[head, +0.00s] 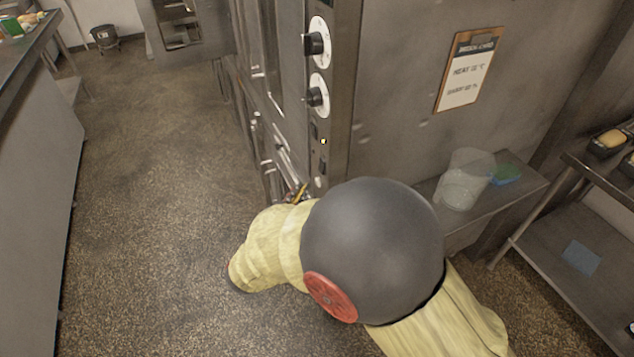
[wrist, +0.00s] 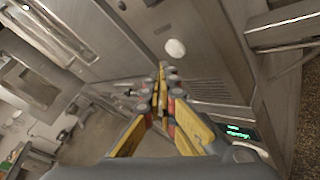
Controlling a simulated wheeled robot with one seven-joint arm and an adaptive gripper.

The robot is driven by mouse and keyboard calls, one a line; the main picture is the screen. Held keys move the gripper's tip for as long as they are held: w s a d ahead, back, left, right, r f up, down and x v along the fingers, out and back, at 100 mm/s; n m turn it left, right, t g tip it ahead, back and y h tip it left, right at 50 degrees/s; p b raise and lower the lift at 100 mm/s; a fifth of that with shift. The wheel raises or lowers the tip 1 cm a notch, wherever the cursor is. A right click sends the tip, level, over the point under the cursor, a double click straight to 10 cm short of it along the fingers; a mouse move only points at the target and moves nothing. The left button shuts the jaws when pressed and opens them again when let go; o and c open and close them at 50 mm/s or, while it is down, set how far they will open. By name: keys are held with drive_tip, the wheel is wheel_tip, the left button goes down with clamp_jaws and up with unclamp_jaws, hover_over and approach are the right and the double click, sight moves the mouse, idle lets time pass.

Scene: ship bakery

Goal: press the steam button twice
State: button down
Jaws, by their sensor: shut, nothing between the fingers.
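A pale round button (wrist: 175,48), which looks like the steam button, sits on the steel oven panel in the wrist view. In the head view a small pale button (head: 318,183) shows low on the control panel, just above my arm. My gripper (wrist: 162,78) is shut and empty. Its yellow fingers point at the panel, with the tips just below the button in the wrist picture. I cannot tell how far the tips are from the panel. In the head view my arm hides most of the gripper; only a yellow bit (head: 300,193) shows.
Two white dials with black knobs (head: 316,43) and a small lit lamp (head: 323,141) are above the button. A clear container (head: 465,178) stands on a shelf to the right. A green display (wrist: 238,131) shows in the wrist view. The left floor is clear.

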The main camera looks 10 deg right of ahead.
drive_tip(key=shift+s+a, duration=0.2)
drive_tip(key=shift+a, duration=0.5)
drive_tip(key=shift+s+a, duration=0.2)
drive_tip(key=shift+a, duration=0.45)
drive_tip(key=shift+s+a, duration=0.2)
drive_tip(key=shift+a, duration=0.5)
idle(0.4)
